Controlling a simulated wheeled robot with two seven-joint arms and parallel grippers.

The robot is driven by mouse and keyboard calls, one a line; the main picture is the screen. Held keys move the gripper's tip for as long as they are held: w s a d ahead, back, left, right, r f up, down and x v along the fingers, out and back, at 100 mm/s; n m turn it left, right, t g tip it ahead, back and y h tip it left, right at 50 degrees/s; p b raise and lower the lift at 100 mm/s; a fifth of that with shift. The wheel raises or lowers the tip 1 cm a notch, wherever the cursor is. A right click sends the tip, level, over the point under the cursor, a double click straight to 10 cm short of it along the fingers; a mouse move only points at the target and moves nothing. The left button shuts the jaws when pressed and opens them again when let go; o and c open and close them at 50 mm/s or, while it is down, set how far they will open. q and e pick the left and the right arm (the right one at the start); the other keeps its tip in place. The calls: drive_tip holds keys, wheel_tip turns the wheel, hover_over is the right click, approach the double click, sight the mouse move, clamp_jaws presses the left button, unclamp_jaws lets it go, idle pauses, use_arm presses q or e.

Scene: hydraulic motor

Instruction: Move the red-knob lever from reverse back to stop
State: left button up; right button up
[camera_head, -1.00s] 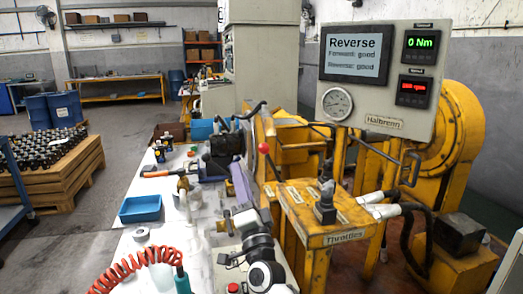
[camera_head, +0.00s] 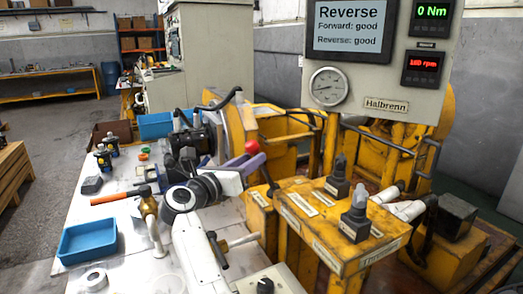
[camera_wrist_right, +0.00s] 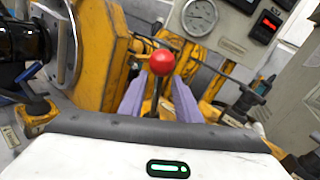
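The red-knob lever (camera_head: 252,147) stands on the yellow throttle bench, its dark stem tilted to the left in the head view. The same red knob (camera_wrist_right: 161,62) shows in the right wrist view, centred ahead of my gripper. My right gripper (camera_head: 243,165) is beside the knob, with purple fingers. In the wrist view the fingers of my right gripper (camera_wrist_right: 159,98) are apart, one on each side of the dark stem, with no clear contact. The display (camera_head: 349,30) reads "Reverse", with forward and reverse both "good". My left gripper is not in view.
A pressure gauge (camera_head: 329,87) is on the panel above. A blue tray (camera_head: 87,240) and tools lie on the white table at the left. The dark motor is close left of my gripper.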

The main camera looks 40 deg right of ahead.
drive_tip(key=x, duration=0.7)
drive_tip(key=shift+w+d, duration=0.15)
drive_tip(key=shift+d, duration=0.1)
drive_tip(key=shift+r, duration=0.1)
clamp_jaws()
